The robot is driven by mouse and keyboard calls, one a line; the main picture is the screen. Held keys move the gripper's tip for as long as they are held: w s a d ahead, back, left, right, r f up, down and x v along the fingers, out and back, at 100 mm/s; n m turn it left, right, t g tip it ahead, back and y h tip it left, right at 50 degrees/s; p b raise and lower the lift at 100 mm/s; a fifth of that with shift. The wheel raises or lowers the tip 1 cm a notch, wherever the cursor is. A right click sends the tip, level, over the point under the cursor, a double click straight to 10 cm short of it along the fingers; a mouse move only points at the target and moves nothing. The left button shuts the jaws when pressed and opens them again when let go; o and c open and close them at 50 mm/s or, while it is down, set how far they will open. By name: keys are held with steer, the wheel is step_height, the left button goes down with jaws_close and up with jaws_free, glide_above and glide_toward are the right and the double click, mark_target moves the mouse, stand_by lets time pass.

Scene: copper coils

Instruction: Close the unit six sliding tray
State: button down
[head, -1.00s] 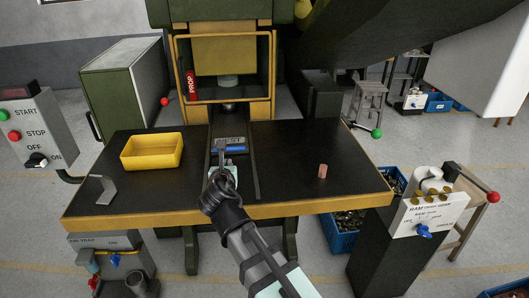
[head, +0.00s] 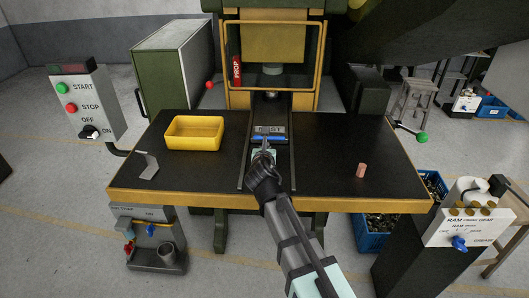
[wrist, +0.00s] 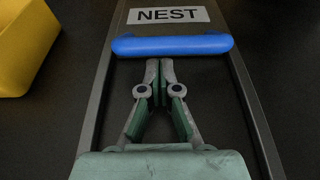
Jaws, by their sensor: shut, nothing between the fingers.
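The sliding tray (head: 270,129) lies between two dark rails in the middle of the black table, in front of the press. It carries a white NEST label (wrist: 168,15) and a blue bar handle (wrist: 172,45) along its near edge. The handle also shows in the head view (head: 268,138). My gripper (wrist: 158,64) is shut and empty, its fingertips just on the near side of the handle, close to its middle. It also shows in the head view (head: 264,148). Whether the fingertips touch the handle I cannot tell.
A yellow bin (head: 194,133) and a bent grey bracket (head: 147,165) are left of the rails. A small copper-coloured cylinder (head: 361,170) stands to the right. A yellow guard frame (head: 323,65) and red prop (head: 237,72) are at the press. The table right of the rails is mostly clear.

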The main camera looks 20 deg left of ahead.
mark_target(268, 116)
steer(key=shift+w+a, duration=0.2)
steer(key=shift+w, duration=0.3)
steer(key=shift+w+a, duration=0.15)
steer(key=shift+w, duration=0.35)
steer(key=w+a+p, duration=0.2)
steer(key=w, duration=0.3)
steer(key=w+a+p, duration=0.2)
steer(key=w, duration=0.4)
steer(key=w+a+p, duration=0.2)
steer(key=w, duration=0.3)
steer(key=shift+w+r+p, duration=0.15)
steer(key=shift+w+p, duration=0.05)
steer(key=shift+p, duration=0.2)
